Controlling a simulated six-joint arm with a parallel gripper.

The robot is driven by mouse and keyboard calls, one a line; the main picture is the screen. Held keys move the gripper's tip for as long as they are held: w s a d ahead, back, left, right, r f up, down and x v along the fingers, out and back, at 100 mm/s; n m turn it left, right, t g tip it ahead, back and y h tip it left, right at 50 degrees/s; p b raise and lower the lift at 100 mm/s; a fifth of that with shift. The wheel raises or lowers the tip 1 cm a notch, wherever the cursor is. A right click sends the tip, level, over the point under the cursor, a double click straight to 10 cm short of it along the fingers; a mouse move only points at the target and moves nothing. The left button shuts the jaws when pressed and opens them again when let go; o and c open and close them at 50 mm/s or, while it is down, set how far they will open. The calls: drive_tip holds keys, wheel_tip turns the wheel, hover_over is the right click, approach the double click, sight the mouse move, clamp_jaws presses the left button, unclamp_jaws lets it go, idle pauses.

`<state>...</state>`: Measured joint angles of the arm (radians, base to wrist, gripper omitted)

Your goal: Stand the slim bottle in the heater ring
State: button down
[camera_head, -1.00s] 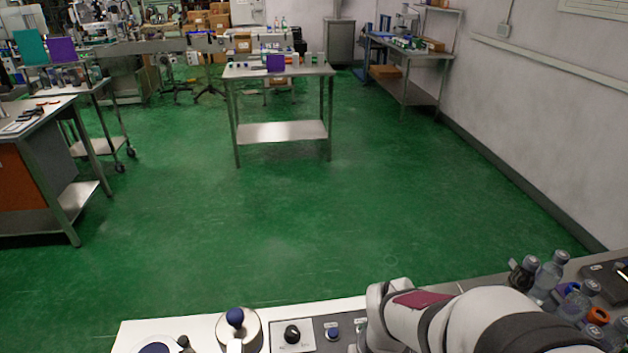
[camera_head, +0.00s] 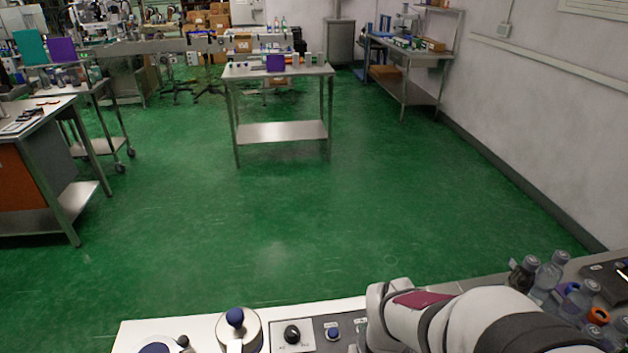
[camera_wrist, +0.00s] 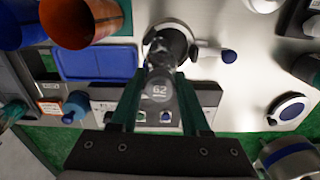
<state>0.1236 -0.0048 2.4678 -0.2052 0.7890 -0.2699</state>
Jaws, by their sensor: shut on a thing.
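In the wrist view, my gripper (camera_wrist: 160,82) has its two green fingers closed on a clear slim bottle (camera_wrist: 162,58). The bottle extends from between the fingertips toward the heater ring (camera_wrist: 181,28), a dark round opening with a pale metal rim. The bottle overlaps the near part of the ring in this view. I cannot tell whether its base is inside the ring or above it. The number 62 shows between the fingers, on or through the bottle. In the head view my arm hides the gripper and the bottle.
A blue tray (camera_wrist: 97,63) and an orange cup (camera_wrist: 75,22) lie left of the ring in the wrist view. A blue-tipped handle (camera_wrist: 228,56) sticks out to its right. In the head view, several bottles (camera_head: 550,272) stand right of my arm; a blue-knobbed vessel (camera_head: 246,328) stands left.

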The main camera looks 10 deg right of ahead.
drive_tip(key=shift+r, duration=0.1)
drive_tip(key=shift+r, duration=3.65)
drive_tip(key=shift+a, duration=0.9)
